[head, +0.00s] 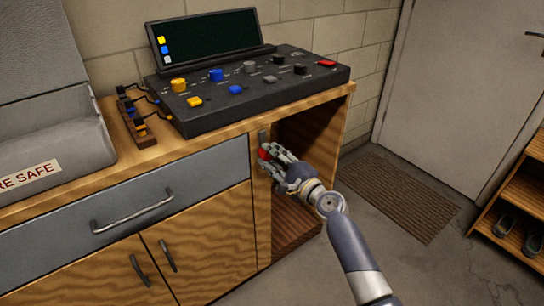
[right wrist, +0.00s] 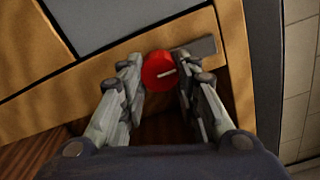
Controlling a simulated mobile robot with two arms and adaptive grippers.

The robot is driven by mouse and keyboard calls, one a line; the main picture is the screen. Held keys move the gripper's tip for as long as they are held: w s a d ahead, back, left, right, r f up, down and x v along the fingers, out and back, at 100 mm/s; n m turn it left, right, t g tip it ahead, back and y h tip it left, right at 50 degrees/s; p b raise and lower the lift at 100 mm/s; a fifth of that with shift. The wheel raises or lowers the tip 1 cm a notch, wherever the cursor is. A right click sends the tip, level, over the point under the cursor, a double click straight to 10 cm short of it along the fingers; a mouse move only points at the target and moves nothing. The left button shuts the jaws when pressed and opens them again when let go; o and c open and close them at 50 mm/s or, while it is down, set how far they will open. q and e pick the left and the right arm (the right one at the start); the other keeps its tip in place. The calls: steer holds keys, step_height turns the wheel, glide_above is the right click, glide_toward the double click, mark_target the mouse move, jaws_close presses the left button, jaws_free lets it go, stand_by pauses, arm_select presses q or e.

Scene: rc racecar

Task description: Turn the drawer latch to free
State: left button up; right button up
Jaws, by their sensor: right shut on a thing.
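The drawer latch is a round red knob (head: 264,153) on the wooden post at the right of the grey drawer front (head: 130,205). In the right wrist view the red knob (right wrist: 158,71) has a pale pointer mark, and a grey bar (right wrist: 203,46) extends from beside it. My right gripper (head: 270,158) reaches in from the right and is shut on the knob, one finger on each side of it. In the right wrist view the fingers (right wrist: 158,82) flank the knob. The drawer looks shut. My left gripper is not in view.
A black control console (head: 250,95) with coloured knobs and a screen stands on the wooden bench top. An open compartment (head: 310,150) lies beside the post. Cupboard doors with handles (head: 140,270) are below the drawer. A mat (head: 400,195) and shoe shelf (head: 520,205) are at right.

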steer(key=o, duration=1.1)
steer(key=shift+c, duration=0.2)
steer(key=v, duration=1.2)
